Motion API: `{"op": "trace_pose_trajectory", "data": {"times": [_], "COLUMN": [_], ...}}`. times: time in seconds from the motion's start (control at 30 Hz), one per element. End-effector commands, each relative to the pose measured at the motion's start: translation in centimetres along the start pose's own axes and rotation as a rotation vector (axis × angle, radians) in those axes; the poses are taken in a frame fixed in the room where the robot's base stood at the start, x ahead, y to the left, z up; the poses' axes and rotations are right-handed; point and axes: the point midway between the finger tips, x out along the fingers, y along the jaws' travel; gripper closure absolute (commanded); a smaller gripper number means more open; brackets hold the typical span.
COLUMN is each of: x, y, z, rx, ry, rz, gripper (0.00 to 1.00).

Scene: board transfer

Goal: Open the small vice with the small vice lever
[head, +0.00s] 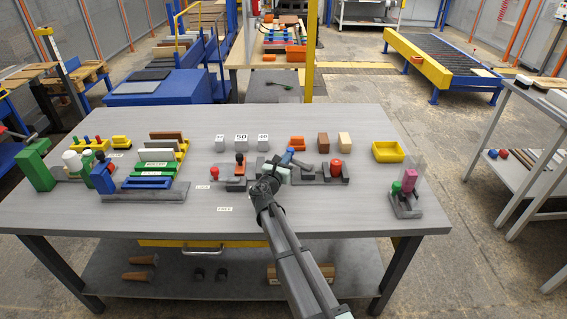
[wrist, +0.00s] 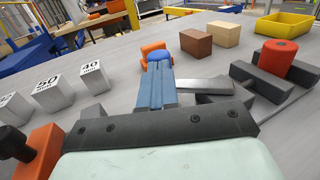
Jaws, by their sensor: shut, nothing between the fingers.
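My gripper (head: 284,164) is shut and empty, low over the middle of the table. In the wrist view its blue fingers (wrist: 156,90) lie side by side and point at a round blue knob (wrist: 160,57) just past their tips. I take this knob to be the small vice lever's end; whether the fingers touch it cannot be told. A dark grey vice (head: 335,178) stands just right of my gripper, with a red cylinder (head: 336,167) between its blocks. It also shows in the wrist view (wrist: 259,77).
Left of my gripper is an orange block with a black knob (head: 240,159). Numbered grey cubes (head: 241,140), brown (head: 323,143) and tan (head: 344,144) blocks and a yellow bin (head: 388,152) stand behind. Table front is clear.

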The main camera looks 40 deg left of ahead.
Motion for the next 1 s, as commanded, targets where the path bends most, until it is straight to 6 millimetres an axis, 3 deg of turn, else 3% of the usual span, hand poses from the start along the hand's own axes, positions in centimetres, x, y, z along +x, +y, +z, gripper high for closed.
{"op": "trace_pose_trajectory", "data": {"times": [0.57,1.0], "x": [0.4,3.2], "y": [0.3,0.9], "z": [0.0,-0.1], "rx": [0.0,0.0], "ry": [-0.001,0.0], "rz": [-0.036,-0.342], "gripper": [1.0,1.0]}}
